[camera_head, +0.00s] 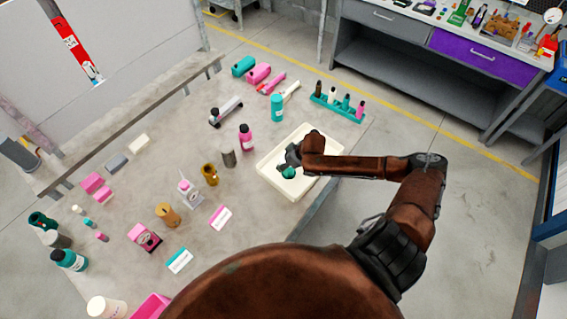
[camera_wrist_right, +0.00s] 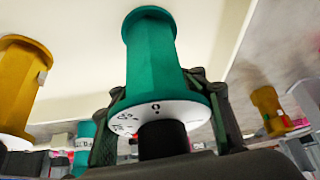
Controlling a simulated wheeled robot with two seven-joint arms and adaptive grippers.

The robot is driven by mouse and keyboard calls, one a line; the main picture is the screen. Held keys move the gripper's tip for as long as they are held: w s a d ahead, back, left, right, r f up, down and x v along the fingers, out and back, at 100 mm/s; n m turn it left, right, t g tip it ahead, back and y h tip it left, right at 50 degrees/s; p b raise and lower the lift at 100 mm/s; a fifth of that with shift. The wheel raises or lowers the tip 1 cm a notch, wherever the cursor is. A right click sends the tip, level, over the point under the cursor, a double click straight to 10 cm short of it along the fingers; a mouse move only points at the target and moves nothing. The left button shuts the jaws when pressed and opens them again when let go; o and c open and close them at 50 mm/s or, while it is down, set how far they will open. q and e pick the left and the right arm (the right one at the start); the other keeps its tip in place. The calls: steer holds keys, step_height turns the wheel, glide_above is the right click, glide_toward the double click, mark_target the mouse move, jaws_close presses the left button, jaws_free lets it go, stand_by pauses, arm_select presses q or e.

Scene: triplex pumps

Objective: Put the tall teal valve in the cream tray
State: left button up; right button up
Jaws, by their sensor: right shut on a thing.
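The tall teal valve (camera_wrist_right: 150,58) fills the middle of the right wrist view, with a white marked collar and a dark part at the near end. My right gripper (camera_wrist_right: 160,112) is shut on it, with a finger on each side. In the head view the right gripper (camera_head: 293,158) is over the cream tray (camera_head: 267,174), and a bit of the teal valve (camera_head: 289,173) shows below it. Whether the valve touches the tray floor I cannot tell. The gripper hides part of the valve and tray. My left gripper is not in view.
A pink bottle (camera_head: 246,138), a dark cylinder (camera_head: 228,157) and a brass valve (camera_head: 210,174) stand left of the tray. A teal rack (camera_head: 337,107) with several small items and a teal cylinder (camera_head: 277,106) stand behind it. The table's edge lies close on the tray's right.

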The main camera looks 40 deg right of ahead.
steer(key=shift+f, duration=0.1)
steer(key=o, duration=1.7)
steer(key=v, duration=1.2)
steer(key=shift+p, duration=0.4)
steer(key=shift+w, duration=0.1)
